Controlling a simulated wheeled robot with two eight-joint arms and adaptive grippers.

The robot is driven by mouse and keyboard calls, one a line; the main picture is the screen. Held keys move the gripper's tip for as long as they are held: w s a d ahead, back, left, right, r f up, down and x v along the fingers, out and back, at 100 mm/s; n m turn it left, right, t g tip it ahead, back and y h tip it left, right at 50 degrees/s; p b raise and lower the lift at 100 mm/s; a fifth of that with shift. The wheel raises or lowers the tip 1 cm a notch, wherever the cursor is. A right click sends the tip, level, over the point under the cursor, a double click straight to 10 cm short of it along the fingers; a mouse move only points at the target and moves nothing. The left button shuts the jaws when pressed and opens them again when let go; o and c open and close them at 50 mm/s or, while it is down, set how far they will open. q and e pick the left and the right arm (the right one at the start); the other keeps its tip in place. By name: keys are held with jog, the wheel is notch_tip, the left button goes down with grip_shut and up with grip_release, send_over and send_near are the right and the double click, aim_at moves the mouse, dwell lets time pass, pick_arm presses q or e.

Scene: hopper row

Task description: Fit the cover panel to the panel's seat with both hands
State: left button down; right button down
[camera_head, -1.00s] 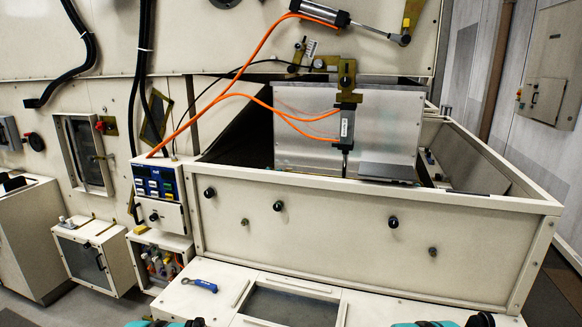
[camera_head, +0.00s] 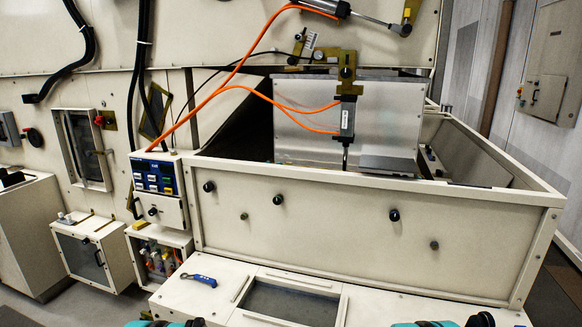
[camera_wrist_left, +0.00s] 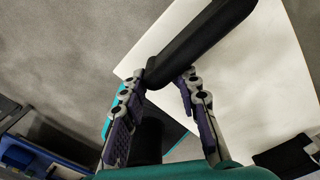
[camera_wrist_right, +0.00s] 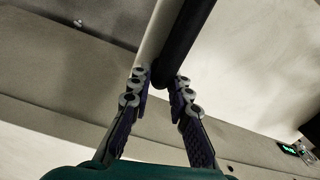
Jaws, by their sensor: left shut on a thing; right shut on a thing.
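The cover panel (camera_wrist_left: 270,70) shows in the left wrist view as a broad pale sheet with a black bar handle (camera_wrist_left: 205,40). My left gripper (camera_wrist_left: 166,78) is shut on that handle. In the right wrist view my right gripper (camera_wrist_right: 161,82) is shut on a black bar (camera_wrist_right: 185,35), with a pale strip alongside it. The panel is not visible in the head view, where only teal parts of my arms show at the bottom edge. I cannot tell for sure which part is the panel's seat. The cream front wall (camera_head: 330,235) ahead carries several black knobs and smaller studs.
Below the front wall, a ledge holds a blue-handled tool (camera_head: 199,280) and a dark framed window (camera_head: 285,304). A control box (camera_head: 157,174) stands left of the wall. Orange hoses (camera_head: 225,85) hang above the open hopper. Grey floor lies at lower left.

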pick_arm(q)
jog(key=shift+a, duration=0.2)
pick_arm(e)
jog(key=shift+s+d, duration=0.1)
jog(key=shift+d, duration=0.1)
